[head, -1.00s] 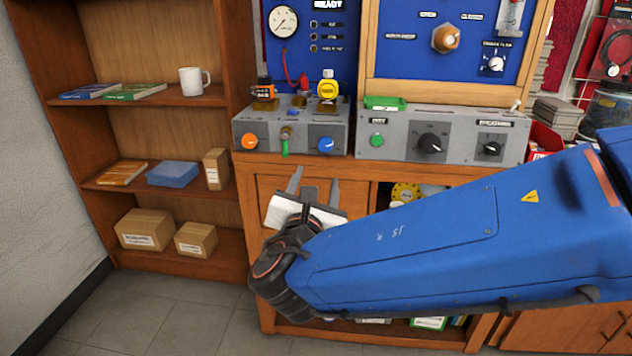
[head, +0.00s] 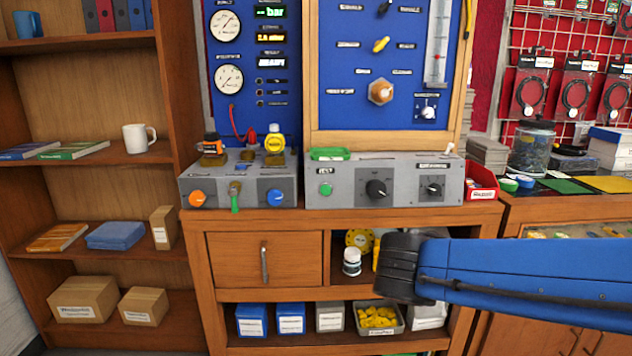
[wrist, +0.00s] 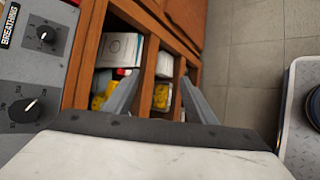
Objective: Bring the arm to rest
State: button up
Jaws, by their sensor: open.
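My gripper (wrist: 160,98) shows in the wrist view with its two grey fingers apart and nothing between them. It points down past the front of the wooden bench (wrist: 138,80), toward the open shelves and the floor. In the head view my blue arm reaches in from the right edge, in front of the bench's lower shelves. The gripper itself does not show in the head view; only the dark arm joint and the blue link do.
The grey control boxes (head: 385,180) (head: 238,180) stand on the bench top (head: 330,222). A drawer (head: 264,259) with a metal handle is shut. Bins (head: 378,318) fill the bottom shelf. A bookcase (head: 88,215) stands at left. Tiled floor (wrist: 255,80) is clear in the wrist view.

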jog(key=s+d+f+m+g+y, duration=0.1)
jog(key=s+d+f+m+y, duration=0.1)
jog(key=s+m, duration=0.5)
jog(key=s+d+f+m+g+y, duration=0.2)
jog(key=s+f+m+y, duration=0.1)
jog(key=s+m, duration=0.5)
jog(key=shift+s+d+f+m+y, duration=0.15)
jog(key=shift+f+m+y, duration=0.05)
jog(key=shift+m+y, duration=0.45)
